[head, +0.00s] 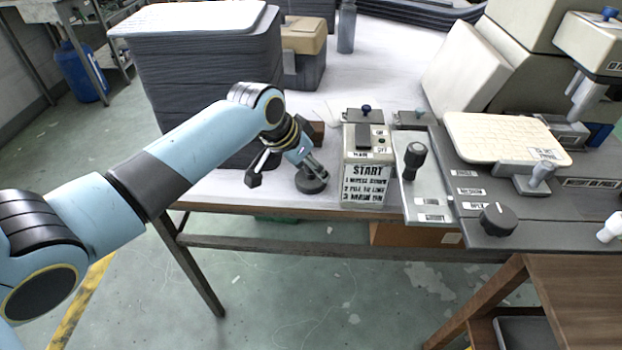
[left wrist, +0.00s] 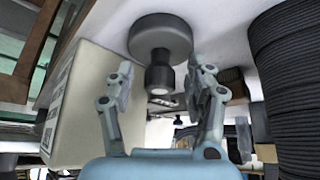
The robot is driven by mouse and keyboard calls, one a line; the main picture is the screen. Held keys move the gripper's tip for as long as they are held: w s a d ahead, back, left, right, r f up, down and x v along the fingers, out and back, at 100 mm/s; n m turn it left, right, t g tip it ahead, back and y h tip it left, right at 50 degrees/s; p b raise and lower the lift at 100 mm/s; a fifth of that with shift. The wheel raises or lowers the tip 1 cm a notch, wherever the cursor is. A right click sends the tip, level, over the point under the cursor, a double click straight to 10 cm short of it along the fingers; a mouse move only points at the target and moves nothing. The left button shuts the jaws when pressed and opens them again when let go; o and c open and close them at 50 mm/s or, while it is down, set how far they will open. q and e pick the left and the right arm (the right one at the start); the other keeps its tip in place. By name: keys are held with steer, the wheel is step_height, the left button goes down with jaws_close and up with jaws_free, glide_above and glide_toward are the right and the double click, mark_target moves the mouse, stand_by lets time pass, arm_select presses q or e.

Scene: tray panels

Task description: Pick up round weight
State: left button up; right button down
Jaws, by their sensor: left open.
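The round weight (head: 311,182) is a dark disc with a narrower stem. It stands on the white table near the front edge, left of the START box. In the left wrist view the weight (left wrist: 160,36) shows at the top, its stem pointing down in the picture. My left gripper (head: 314,168) is directly over the weight. In the left wrist view the left gripper (left wrist: 160,72) is open, with its fingers on either side of the stem and gaps on both sides. The fingers partly hide the weight in the head view. My right gripper is not in view.
The START box (head: 367,170) stands close to the right of the weight; it also shows in the left wrist view (left wrist: 85,110). A tall dark stack (head: 205,75) stands behind my left arm. A panel with a black knob (head: 497,219) lies to the right.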

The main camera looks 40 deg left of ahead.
arm_select(q)
jaws_close()
steer(key=shift+r, duration=0.2)
stand_by(0.4)
